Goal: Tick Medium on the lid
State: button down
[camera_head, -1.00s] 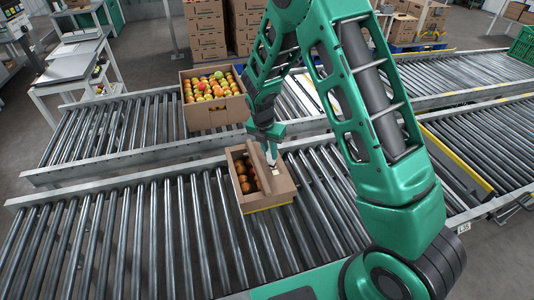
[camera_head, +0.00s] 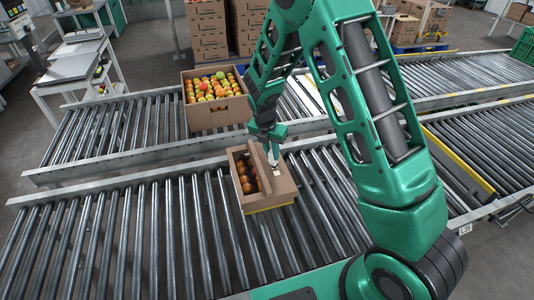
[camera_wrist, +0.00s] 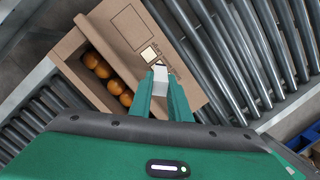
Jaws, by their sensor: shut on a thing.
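The cardboard carton (camera_head: 241,198) sits on the near roller conveyor, with round orange-red tomatoes (camera_head: 247,180) in its open left part. Its lid flap (camera_head: 279,187) covers the right part and also fills the upper middle of the wrist view (camera_wrist: 118,42). The lid bears a printed square outline and small pale boxes (camera_wrist: 149,53); any wording is too small to read. My gripper (camera_wrist: 166,82) is shut on a white pen-like marker (camera_wrist: 161,74) with a dark end. The marker's end is close to the pale boxes; I cannot tell whether it touches the lid.
Metal rollers (camera_head: 130,235) left of the near carton are clear. Stacked cartons (camera_head: 205,30) and a grey side table (camera_head: 75,65) are at the back.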

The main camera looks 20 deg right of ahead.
jog(key=shift+s+d, duration=0.15)
jog(key=shift+w+a, duration=0.6)
dwell(0.7)
jog(key=shift+r, duration=0.1)
jog(key=shift+w+d+v, duration=0.1)
jog(key=shift+d+v, duration=0.05)
jog(key=shift+v, duration=0.8)
jog(key=shift+w+d+v, duration=0.1)
jog(key=shift+d+v, duration=0.1)
jog(key=shift+v, duration=0.75)
jog(key=shift+w+d+v, duration=0.1)
jog(key=shift+d+v, duration=0.05)
jog(key=shift+v, duration=0.8)
jog(key=shift+r, duration=0.1)
